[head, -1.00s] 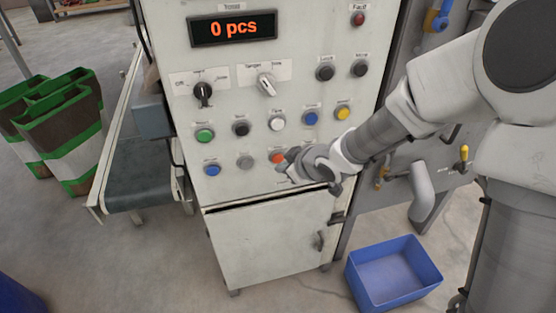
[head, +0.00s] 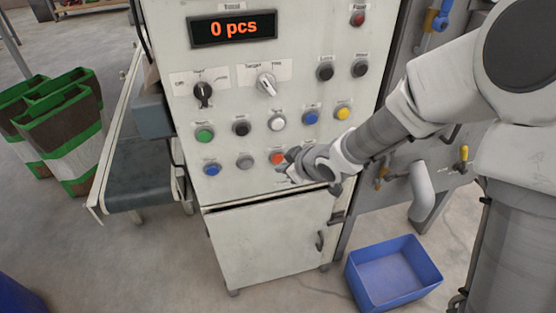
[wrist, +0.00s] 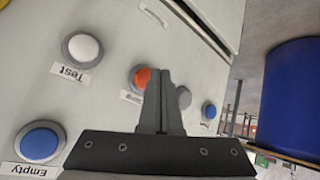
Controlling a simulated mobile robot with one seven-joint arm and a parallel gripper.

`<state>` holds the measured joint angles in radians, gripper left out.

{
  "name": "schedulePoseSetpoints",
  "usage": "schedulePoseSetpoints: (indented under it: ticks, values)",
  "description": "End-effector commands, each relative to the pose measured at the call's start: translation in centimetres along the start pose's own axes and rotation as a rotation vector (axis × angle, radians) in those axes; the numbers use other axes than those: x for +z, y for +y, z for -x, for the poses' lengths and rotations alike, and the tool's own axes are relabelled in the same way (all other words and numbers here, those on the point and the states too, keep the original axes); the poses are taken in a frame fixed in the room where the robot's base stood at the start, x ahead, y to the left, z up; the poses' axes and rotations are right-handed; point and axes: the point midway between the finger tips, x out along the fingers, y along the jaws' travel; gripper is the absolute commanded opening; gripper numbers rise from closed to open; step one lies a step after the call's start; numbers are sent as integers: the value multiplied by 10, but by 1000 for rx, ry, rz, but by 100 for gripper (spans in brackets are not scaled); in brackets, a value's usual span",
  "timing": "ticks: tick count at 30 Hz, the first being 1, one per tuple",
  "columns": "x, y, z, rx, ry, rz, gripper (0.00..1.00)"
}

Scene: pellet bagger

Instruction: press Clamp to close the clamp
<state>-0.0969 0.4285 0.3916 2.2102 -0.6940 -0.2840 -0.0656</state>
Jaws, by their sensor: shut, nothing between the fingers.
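The control panel carries rows of round push buttons. My gripper (wrist: 164,74) is shut with nothing between its fingers. In the wrist view its fingertips are just beside the orange button (wrist: 142,77) and cover part of its label, which I cannot read. The head view shows the same orange button (head: 277,158) at the left of my gripper (head: 287,168). I cannot tell whether the fingertips touch the panel. I cannot read the word Clamp on any label. In the wrist view a white button (wrist: 84,48) is labelled Test and a blue button (wrist: 40,142) is labelled Empty.
A grey button (head: 245,162) and a blue button (head: 212,169) sit left of the orange one. The display (head: 232,29) reads 0 pcs. Two selector knobs are below it. A cabinet door (head: 270,240) is below the panel; a blue bin (head: 393,272) stands on the floor.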

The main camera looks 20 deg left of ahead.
Motion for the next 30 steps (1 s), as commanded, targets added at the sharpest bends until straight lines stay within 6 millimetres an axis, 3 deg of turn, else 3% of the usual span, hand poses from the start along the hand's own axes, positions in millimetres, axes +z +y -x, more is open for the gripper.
schedulePoseSetpoints:
  ticks: [30]
  values:
    - [-5,4,-6,0,0,0,0]
